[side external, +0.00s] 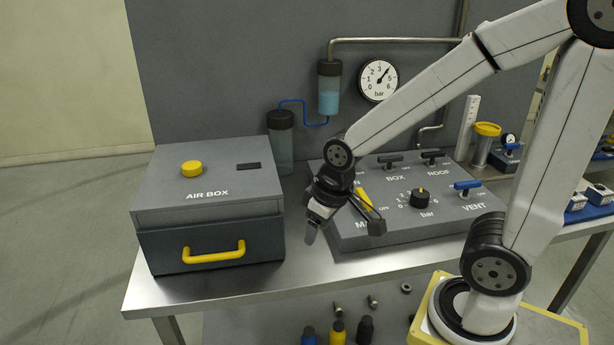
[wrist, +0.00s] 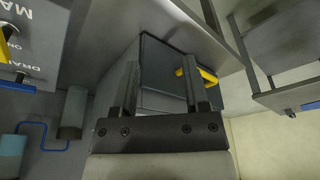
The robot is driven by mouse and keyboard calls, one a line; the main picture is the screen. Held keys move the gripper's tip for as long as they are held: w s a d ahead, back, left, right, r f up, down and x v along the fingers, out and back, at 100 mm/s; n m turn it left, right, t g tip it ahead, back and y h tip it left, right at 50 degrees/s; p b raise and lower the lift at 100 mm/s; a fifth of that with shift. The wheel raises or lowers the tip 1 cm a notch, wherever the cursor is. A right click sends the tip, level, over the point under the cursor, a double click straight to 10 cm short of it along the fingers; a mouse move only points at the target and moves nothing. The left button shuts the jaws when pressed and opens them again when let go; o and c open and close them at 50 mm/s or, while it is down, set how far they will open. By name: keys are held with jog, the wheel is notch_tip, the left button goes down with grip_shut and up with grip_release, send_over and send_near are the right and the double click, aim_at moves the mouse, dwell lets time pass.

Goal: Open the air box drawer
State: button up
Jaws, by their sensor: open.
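The grey air box (side external: 232,187) stands on the left part of the steel table, with a yellow round button on its lid. Its dark drawer front (side external: 165,253) appears flush with the box, so the drawer looks shut. The yellow drawer handle (side external: 215,256) runs across the front. In the wrist view the handle (wrist: 208,76) shows just right of the right finger, and the box (wrist: 162,75) is partly hidden behind the fingers. My gripper (side external: 343,230) is open and empty, to the right of the box and apart from the handle. Its fingers also show in the wrist view (wrist: 160,60).
A control panel (side external: 440,226) with knobs and levers lies right of the box, below and behind my gripper. A bottle (side external: 281,146) stands behind the box. The steel table (side external: 240,287) is bare in front of the box.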

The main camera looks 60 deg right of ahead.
jog(key=w, duration=0.1)
jog(key=n+t+y, duration=0.1)
jog(key=n+t, duration=0.7)
jog(key=n, duration=0.2)
send_near(213, 259)
notch_tip(213, 259, up, 3)
jog(key=d, duration=0.2)
jog(key=w+a+r+n+t+h, duration=0.1)
jog(key=a+r+n+t, duration=0.15)
jog(key=n+t, duration=0.3)
notch_tip(213, 259, down, 10)
jog(key=shift+w+f, duration=0.2)
jog(key=shift+w, duration=0.05)
jog(key=shift+w+a+n, duration=0.15)
jog(key=shift+n, duration=0.1)
jog(key=shift+w+f, duration=0.2)
jog(key=shift+w, duration=1.05)
jog(key=shift+w+f, duration=0.15)
jog(key=shift+w, duration=1.05)
jog(key=shift+w+f, duration=0.2)
jog(key=shift+w, duration=1.05)
